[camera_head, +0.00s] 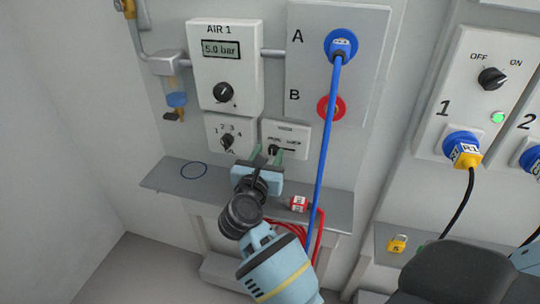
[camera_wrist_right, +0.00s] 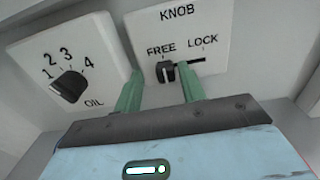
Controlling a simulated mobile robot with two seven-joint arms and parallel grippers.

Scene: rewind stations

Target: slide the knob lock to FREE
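The KNOB panel is a small white plate (camera_wrist_right: 222,25) marked FREE on the left and LOCK on the right. Its black slider (camera_wrist_right: 165,71) stands at the left end of the dark slot, under FREE. In the head view the slider (camera_head: 273,149) is small and partly hidden by my gripper. My right gripper (camera_head: 268,153) is open in front of the panel. In the wrist view its two green fingers stand apart, one on each side of the slider, with gaps visible. I cannot tell how far the tips are from the plate. My left gripper is not in view.
The OIL selector (camera_wrist_right: 70,86) is close on the left. The AIR 1 box (camera_head: 226,70) is above, showing 5.0 bar. A blue hose (camera_head: 325,150) hangs from port A just right of my gripper.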

